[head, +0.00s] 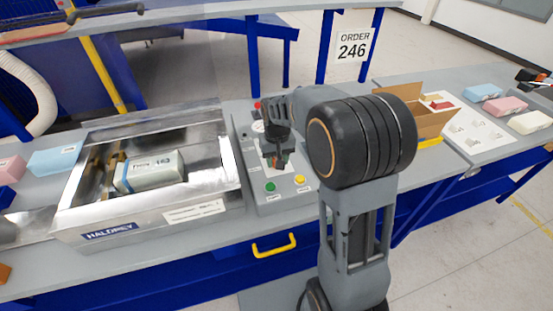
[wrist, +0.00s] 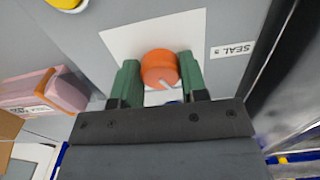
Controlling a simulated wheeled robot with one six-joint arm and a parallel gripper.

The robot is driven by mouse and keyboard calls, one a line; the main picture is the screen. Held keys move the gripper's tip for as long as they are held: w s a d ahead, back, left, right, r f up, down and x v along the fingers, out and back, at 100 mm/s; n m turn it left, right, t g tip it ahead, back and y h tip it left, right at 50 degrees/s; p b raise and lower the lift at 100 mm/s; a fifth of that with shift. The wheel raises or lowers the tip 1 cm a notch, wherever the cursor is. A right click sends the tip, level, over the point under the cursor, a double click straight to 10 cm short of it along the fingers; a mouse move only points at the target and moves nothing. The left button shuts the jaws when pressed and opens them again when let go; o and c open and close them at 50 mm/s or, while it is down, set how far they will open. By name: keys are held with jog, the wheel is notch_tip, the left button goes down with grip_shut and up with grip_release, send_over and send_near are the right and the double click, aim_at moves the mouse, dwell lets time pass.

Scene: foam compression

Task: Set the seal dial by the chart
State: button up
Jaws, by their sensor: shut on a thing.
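The seal dial is an orange round knob (wrist: 159,67) with a white pointer line, on a white plate (wrist: 120,38) in the wrist view. A "SEAL" label (wrist: 232,49) beside it reads upside down. My gripper (wrist: 159,78) has its green fingers on both sides of the dial, shut on it. In the head view my gripper (head: 274,160) is over the grey control panel (head: 282,205) and hides the dial. I cannot make out a chart for the dial; a white label (head: 195,211) on the machine front is too small to read.
The steel machine (head: 150,220) left of the panel holds a pale wrapped pack (head: 148,171). Green (head: 269,187) and yellow (head: 299,180) buttons sit close to my gripper. An open carton (head: 428,120) stands at the right. A sign (head: 353,45) reads "ORDER 246".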

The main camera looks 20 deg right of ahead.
jog(key=shift+n, duration=1.9)
jog(key=o, duration=0.9)
jog(key=shift+o, duration=0.2)
notch_tip(320, 180, up, 14)
jog(key=shift+f, duration=0.1)
